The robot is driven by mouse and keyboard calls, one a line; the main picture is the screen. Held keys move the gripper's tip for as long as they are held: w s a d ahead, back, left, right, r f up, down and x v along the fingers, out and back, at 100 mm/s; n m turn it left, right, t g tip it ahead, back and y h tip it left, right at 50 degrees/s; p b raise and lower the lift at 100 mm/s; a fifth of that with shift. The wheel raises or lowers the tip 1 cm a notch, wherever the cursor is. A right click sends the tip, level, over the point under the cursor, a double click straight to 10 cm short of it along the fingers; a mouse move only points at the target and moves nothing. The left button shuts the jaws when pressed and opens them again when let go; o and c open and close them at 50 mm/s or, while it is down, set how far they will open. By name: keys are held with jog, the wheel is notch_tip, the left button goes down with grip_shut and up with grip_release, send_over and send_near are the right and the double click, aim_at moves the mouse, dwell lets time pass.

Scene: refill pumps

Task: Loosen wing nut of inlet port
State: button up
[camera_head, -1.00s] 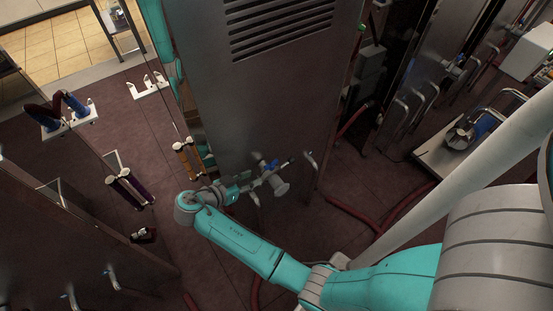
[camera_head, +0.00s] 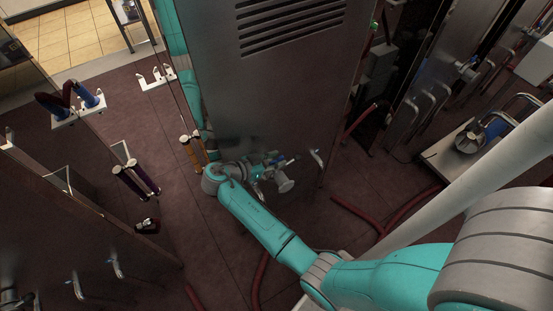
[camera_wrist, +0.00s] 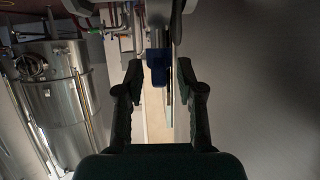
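The inlet port is a grey pipe fitting (camera_head: 284,184) on the lower side of the tall metal cabinet. My gripper (camera_head: 266,170) is right beside it and partly covers it. In the wrist view my gripper (camera_wrist: 159,66) has its two dark fingers apart. A blue part (camera_wrist: 157,75) shows in the gap between the fingers, below a grey fitting. I cannot tell whether it is the wing nut or a valve handle, nor whether a finger touches it. No wing nut shows clearly in the head view.
The tall metal cabinet (camera_head: 270,90) stands directly behind the port. Red hoses (camera_head: 357,216) lie on the floor to the right. Hose fittings on a rack (camera_head: 136,182) stand to the left. A steel tank (camera_wrist: 58,100) shows left in the wrist view.

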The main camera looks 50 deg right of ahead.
jog(key=shift+d+f, duration=0.15)
jog(key=shift+d, duration=0.15)
jog(key=shift+s, duration=0.1)
grip_shut()
